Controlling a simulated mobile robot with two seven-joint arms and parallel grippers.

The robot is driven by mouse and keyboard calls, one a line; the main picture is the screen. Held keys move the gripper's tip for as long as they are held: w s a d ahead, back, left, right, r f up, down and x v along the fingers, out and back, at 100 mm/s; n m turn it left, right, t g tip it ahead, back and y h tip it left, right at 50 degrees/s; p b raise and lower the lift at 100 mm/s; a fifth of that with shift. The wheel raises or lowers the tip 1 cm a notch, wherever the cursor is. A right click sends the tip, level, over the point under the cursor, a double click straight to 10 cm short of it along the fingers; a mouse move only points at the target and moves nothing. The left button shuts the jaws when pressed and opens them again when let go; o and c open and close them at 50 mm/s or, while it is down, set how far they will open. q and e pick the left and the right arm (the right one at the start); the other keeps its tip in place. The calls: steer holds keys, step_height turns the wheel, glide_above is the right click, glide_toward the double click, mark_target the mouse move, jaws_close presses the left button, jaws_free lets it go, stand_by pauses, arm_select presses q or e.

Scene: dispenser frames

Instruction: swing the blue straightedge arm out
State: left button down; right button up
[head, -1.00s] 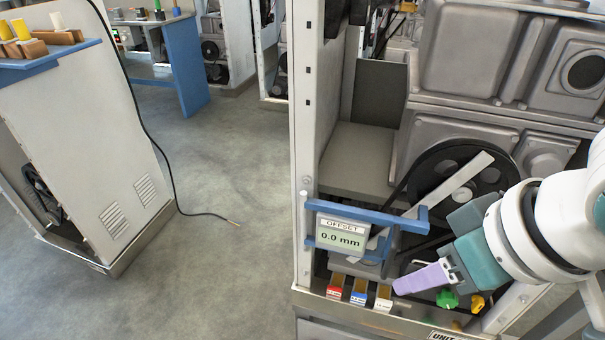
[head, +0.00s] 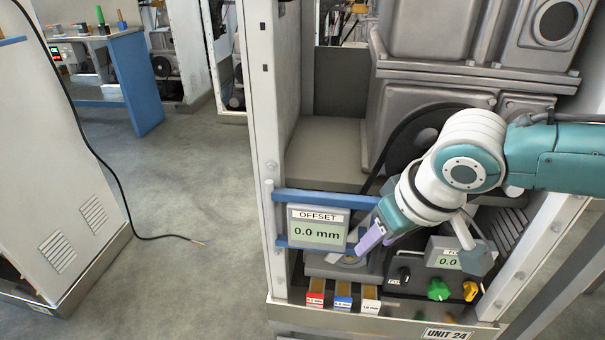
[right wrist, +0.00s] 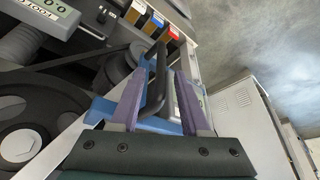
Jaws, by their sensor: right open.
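The blue straightedge arm (head: 325,199) reaches right from a post at the left of the machine opening in the head view. Its right end is hidden behind my right gripper. It also shows in the right wrist view (right wrist: 103,108), with a dark looped handle (right wrist: 157,88) in front of it. My right gripper (head: 368,240) has purple fingers and is at the right end of the arm. In the right wrist view the gripper (right wrist: 158,76) is open, with the handle between its fingers. Whether a finger touches it I cannot tell. My left gripper is not in view.
An OFFSET display (head: 319,230) reading 0.0 mm hangs by the arm. Red, blue and white labelled slots (head: 343,301) and a green knob (head: 438,289) are below. A large dark pulley (head: 408,140) is behind. Open floor (head: 190,270) lies left of the machine.

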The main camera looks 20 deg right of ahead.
jaws_close()
stand_by(0.4)
stand_by(1.1)
